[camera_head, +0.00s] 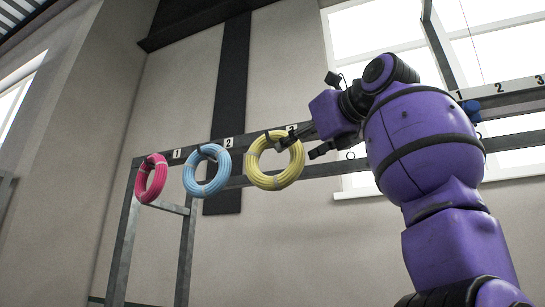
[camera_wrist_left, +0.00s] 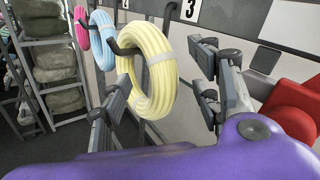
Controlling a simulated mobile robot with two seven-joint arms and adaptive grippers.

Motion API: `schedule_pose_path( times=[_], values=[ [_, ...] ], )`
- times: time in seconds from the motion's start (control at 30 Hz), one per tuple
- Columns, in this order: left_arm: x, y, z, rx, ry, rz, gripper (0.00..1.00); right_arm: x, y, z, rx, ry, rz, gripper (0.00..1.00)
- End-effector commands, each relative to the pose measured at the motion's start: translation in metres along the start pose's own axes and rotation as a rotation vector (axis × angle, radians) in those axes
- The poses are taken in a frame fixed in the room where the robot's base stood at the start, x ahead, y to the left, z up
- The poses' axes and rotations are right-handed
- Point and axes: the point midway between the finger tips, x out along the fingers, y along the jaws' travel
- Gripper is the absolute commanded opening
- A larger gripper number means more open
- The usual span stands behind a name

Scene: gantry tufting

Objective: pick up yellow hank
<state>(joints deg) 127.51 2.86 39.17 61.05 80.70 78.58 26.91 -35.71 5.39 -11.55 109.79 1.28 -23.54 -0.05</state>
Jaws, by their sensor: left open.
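The yellow hank (camera_head: 275,178) is a ring of coiled yarn with a pale band, hanging on a dark hook under label 3 of the rail. In the left wrist view the yellow hank (camera_wrist_left: 150,75) hangs upright between my open fingers. My left gripper (camera_head: 298,147) is at the upper right of the ring in the head view. In the wrist view, the left gripper (camera_wrist_left: 163,75) has one finger on each side of the hank, with a gap at the right finger. Whether the left finger touches it I cannot tell. My right gripper is not in view.
A blue hank (camera_head: 206,171) and a pink hank (camera_head: 151,179) hang left of the yellow one on the same grey rail (camera_head: 240,142). Shelves with bundles (camera_wrist_left: 58,62) stand at left in the wrist view. A red object (camera_wrist_left: 295,105) is at right.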

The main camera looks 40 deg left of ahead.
Motion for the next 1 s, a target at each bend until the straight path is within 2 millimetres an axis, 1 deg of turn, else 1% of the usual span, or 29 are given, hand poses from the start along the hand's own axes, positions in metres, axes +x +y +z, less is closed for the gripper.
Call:
schedule_pose_path(
  times=[0.03,0.13,0.2,0.37,0.53,0.8,1.0],
  values=[
    [0.007,0.004,0.007,-0.007,-0.002,0.003,0.57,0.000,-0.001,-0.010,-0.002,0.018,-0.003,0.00],
    [0.019,0.003,0.006,-0.006,-0.003,0.001,0.57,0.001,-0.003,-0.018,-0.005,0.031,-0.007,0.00],
    [0.022,0.002,0.004,-0.004,-0.002,0.000,0.57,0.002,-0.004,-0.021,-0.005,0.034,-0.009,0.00],
    [0.022,0.001,0.002,-0.002,-0.001,0.000,0.57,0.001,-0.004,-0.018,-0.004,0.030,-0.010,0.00],
    [0.022,0.001,0.002,-0.002,-0.001,0.000,0.35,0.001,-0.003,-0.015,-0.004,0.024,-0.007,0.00],
    [0.022,0.001,0.002,-0.002,-0.001,0.001,0.00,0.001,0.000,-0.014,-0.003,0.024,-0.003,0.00],
    [0.022,0.001,0.002,-0.002,-0.001,0.001,0.00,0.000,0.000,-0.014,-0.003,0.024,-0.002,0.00]
  ],
)
